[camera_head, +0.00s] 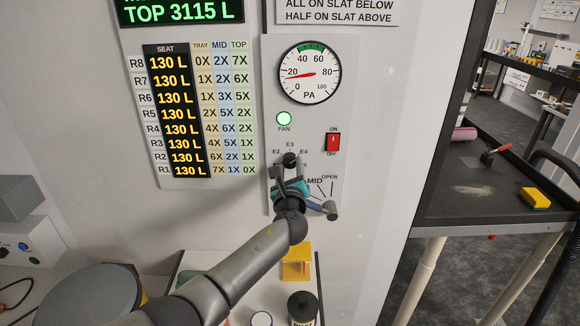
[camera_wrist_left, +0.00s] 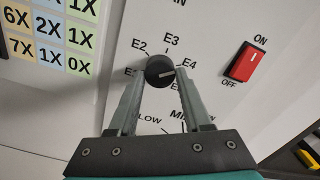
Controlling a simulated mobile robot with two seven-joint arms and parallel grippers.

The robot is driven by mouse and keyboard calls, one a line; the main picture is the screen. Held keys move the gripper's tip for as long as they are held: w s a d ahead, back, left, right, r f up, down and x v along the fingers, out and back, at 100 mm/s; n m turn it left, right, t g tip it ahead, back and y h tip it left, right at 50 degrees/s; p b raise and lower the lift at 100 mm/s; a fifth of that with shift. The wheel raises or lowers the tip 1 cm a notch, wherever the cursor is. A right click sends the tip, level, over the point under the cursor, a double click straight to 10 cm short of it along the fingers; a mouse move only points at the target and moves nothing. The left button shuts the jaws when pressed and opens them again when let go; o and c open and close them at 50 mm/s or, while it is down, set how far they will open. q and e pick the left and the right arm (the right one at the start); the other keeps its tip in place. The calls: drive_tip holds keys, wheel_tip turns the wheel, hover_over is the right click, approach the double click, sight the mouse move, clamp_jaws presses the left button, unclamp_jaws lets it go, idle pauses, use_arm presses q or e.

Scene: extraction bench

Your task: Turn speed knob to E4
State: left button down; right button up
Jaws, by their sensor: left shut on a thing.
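The speed knob (camera_head: 290,158) is a round black dial on the white panel, with E2, E3 and E4 labels around it. In the left wrist view the knob (camera_wrist_left: 159,69) has a white pointer mark that points right, roughly toward the E4 label (camera_wrist_left: 189,63). The labels at its lower sides are partly hidden by the fingers. My left gripper (camera_head: 290,168) reaches up from below and is shut on the knob. Its fingers (camera_wrist_left: 158,82) sit on either side of the knob in the wrist view. My right gripper is not in view.
A red ON/OFF switch (camera_head: 332,142) is right of the knob. A lit green FAN lamp (camera_head: 284,118) and a gauge (camera_head: 309,73) are above. A LOW/MID/OPEN lever (camera_head: 330,209) is close below right. A yellow stand (camera_head: 297,262) and a black-capped bottle (camera_head: 302,306) are below.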

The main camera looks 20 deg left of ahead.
use_arm(q)
drive_tip(key=shift+m, duration=0.6)
drive_tip(key=shift+c, duration=1.7)
unclamp_jaws()
drive_tip(key=shift+v, duration=0.9)
drive_tip(key=v, duration=1.3)
drive_tip(key=shift+s+b, duration=0.2)
drive_tip(key=shift+b, duration=0.15)
